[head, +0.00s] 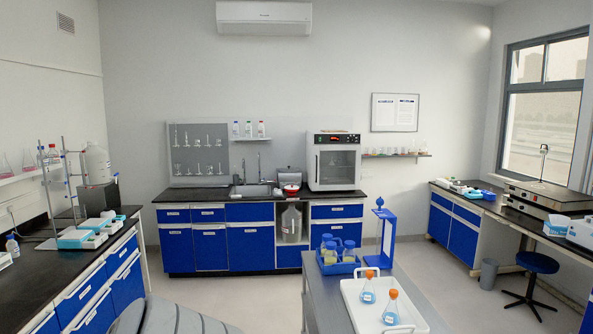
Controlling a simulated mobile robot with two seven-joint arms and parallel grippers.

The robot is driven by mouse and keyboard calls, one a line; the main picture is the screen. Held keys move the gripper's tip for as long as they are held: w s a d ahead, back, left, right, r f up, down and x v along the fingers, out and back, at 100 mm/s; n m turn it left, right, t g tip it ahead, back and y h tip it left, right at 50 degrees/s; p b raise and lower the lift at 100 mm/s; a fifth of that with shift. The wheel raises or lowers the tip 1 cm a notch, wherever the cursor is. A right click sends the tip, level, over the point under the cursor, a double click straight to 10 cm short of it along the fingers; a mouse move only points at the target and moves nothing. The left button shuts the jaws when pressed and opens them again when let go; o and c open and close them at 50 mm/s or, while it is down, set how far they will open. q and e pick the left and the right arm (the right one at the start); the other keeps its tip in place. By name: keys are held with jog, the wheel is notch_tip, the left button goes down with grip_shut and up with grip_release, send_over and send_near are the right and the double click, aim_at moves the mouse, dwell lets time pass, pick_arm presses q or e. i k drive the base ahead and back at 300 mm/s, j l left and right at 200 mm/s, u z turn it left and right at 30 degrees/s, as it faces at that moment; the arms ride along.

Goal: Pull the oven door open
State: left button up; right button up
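The oven (313,139) is a white box with a dark control panel and lit red display on top. It stands on the black counter at the back wall, right of the sink. Its oven door (338,166) has a glass window and faces me; it looks shut. A vertical handle (317,167) runs along the door's left side. Neither of my grippers shows in the head view.
A grey table (315,299) stands between me and the back counter, with a white tray (351,296) of flasks and a blue bottle rack (337,267). Side benches line left and right.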

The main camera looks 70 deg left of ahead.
aim_at(337, 167)
jog(key=u, duration=2.15)
jog(key=i+j+u, duration=0.85)
jog(key=i, duration=0.45)
jog(key=i+j+u, duration=0.25)
jog(key=i, duration=0.45)
jog(key=i+l+z, duration=0.15)
jog(key=i+z, duration=0.15)
jog(key=i, duration=0.45)
jog(key=i+z, duration=0.35)
jog(key=i, duration=0.35)
jog(key=i+z, duration=0.1)
jog(key=i, duration=0.7)
jog(key=i+j, duration=0.2)
jog(key=i, duration=0.6)
jog(key=i+l+z, duration=0.1)
jog(key=i, duration=0.35)
jog(key=i+l+z, duration=0.1)
jog(key=i+l, duration=0.2)
jog(key=i, duration=0.2)
jog(key=i+l+z, duration=0.1)
jog(key=i, duration=0.35)
